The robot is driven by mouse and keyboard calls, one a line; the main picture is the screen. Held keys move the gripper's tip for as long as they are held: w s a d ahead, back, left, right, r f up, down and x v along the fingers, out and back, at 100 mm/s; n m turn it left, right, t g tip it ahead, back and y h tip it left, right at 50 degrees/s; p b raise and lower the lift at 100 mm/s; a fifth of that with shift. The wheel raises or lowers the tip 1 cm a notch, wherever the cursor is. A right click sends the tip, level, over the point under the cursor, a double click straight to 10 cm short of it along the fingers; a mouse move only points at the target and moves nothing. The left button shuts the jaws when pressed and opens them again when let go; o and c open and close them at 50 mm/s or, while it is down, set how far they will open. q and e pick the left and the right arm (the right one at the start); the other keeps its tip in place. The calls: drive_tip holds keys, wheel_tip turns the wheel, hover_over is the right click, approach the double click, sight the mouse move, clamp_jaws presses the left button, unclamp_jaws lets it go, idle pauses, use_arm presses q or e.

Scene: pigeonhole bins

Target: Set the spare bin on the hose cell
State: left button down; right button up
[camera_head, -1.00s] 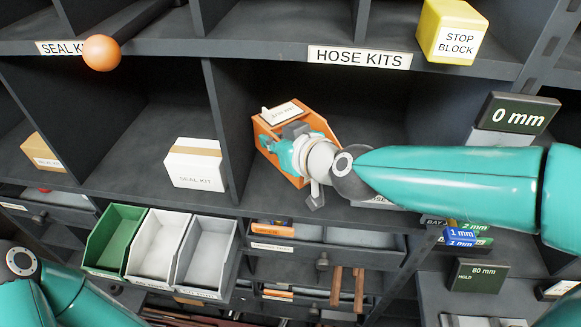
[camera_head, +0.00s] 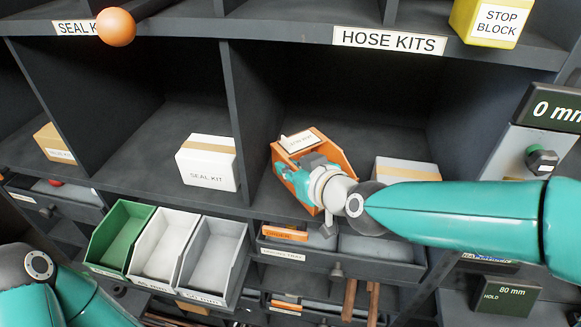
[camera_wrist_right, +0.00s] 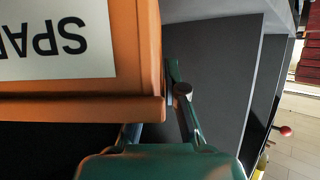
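The spare bin (camera_head: 340,157), orange with a white label card, is inside the left part of the hose cell (camera_head: 455,110), under the HOSE KITS label (camera_head: 389,41). It looks turned at an angle; whether its base touches the cell floor is hidden. My right gripper (camera_head: 297,167) is at the bin's near side. In the right wrist view the bin (camera_wrist_right: 135,108) fills the upper left, its label upside down. The right gripper's fingers (camera_wrist_right: 155,112) are closed around its side wall, one partly hidden behind it. My left gripper is out of view.
Green, white and grey bins (camera_head: 163,247) hang below. An orange ball (camera_head: 116,27) is upper left.

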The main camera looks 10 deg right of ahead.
drive_tip(key=shift+o, duration=1.3)
drive_tip(key=shift+r, duration=0.1)
drive_tip(key=p+v, duration=0.3)
drive_tip(key=v, duration=0.9)
